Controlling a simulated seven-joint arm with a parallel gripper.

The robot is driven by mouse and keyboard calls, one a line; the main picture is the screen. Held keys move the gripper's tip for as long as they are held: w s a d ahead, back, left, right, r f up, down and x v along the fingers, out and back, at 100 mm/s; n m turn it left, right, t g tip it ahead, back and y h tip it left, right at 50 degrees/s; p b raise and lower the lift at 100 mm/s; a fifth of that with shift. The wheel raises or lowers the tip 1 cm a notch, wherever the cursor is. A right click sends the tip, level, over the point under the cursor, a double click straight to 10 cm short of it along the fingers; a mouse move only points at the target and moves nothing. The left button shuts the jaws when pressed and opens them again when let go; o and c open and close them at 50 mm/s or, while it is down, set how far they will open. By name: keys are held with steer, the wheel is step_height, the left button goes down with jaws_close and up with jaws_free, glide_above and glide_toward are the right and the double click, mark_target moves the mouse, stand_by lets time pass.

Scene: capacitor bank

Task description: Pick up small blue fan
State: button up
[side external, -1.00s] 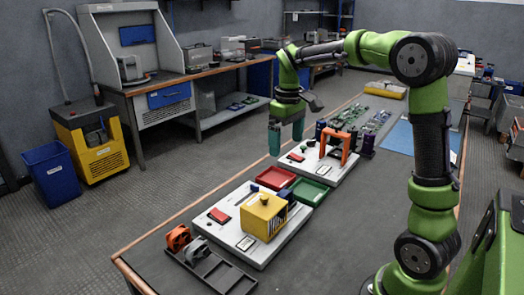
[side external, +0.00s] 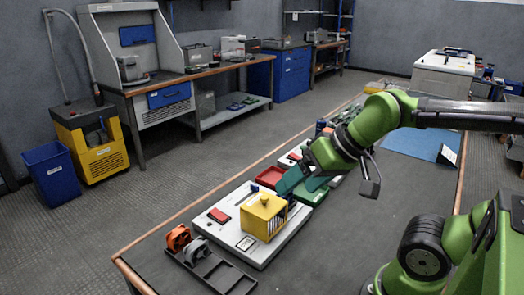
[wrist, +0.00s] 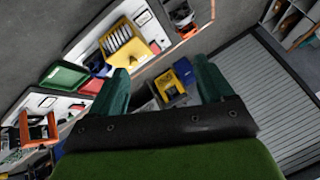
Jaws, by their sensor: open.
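A small blue part (wrist: 101,68), which I take for the blue fan, sits beside the slatted yellow box (side external: 263,217) on the near white board. In the side view it is mostly hidden behind the box and my fingers. The yellow box also shows in the wrist view (wrist: 122,43). My gripper (side external: 297,188) is open and tilted, low over the far right end of the board, beside the green tray. In the wrist view nothing is between its teal fingers (wrist: 162,70), and the blue part lies left of them. I cannot tell whether the fingers touch anything.
A red tray (side external: 270,176) and a green tray (side external: 314,196) sit behind the near white board (side external: 268,257). An orange fan (side external: 178,238) and a grey fan (side external: 197,250) stand at a dark rack (side external: 216,275).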

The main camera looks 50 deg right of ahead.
steer(key=shift+c, duration=0.6)
steer(key=w+d+f+n+g+h, duration=0.15)
steer(key=w+d, duration=0.25)
steer(key=d, duration=0.4)
steer(key=w+d+f+n+g+h, duration=0.1)
steer(key=w+d+n, duration=0.2)
steer(key=d, duration=0.5)
steer(key=shift+y, duration=0.25)
steer(key=x, duration=1.6)
steer(key=shift+d+f, duration=0.1)
steer(key=c, duration=0.7)
